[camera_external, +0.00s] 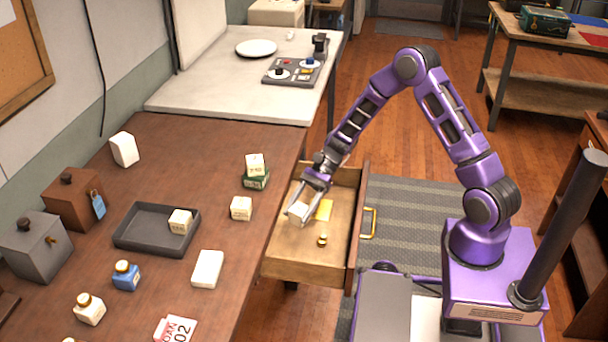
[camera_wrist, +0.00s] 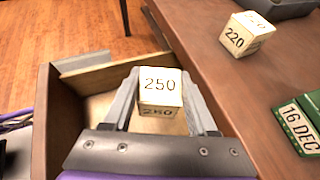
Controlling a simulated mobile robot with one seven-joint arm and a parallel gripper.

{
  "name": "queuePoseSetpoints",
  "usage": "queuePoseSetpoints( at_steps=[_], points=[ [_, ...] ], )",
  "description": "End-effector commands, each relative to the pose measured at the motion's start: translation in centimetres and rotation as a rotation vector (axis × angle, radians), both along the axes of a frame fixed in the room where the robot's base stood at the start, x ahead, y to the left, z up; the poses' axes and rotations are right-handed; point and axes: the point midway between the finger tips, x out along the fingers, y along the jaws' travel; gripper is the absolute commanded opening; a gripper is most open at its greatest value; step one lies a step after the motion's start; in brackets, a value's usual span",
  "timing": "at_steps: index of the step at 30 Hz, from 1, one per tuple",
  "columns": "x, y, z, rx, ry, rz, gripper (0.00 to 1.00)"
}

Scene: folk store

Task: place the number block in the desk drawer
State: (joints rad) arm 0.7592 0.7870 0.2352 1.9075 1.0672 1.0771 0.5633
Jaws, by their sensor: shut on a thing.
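The number block (camera_wrist: 161,86) is a cream cube marked 250. My gripper (camera_wrist: 160,95) is shut on it, with a finger on each side. In the external view my gripper (camera_external: 301,204) holds the block (camera_external: 298,213) over the inside of the open desk drawer (camera_external: 288,263). The drawer is pulled out from the desk toward my base and also shows in the wrist view (camera_wrist: 45,130). I cannot tell whether the block touches the drawer floor.
A yellow note (camera_external: 324,210) and a small brass item (camera_external: 322,240) lie in the drawer. On the desk are a block marked 220 (camera_wrist: 237,40), a green date block (camera_wrist: 297,122), a dark tray (camera_external: 135,241) and small bottles. The drawer's front half has free room.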

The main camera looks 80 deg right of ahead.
Motion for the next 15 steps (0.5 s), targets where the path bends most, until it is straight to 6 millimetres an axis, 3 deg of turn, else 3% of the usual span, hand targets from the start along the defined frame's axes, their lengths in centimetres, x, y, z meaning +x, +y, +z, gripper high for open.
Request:
queuePoseSetpoints(
  at_steps=[1,6,15],
  points=[
    [0.0,0.0,-1.8,0.003,0.003,-0.001,0.03],
    [0.0,0.0,-5.7,0.002,0.001,-0.001,0.03],
    [0.1,0.0,-8.4,0.000,0.000,-0.001,0.03]
  ],
)
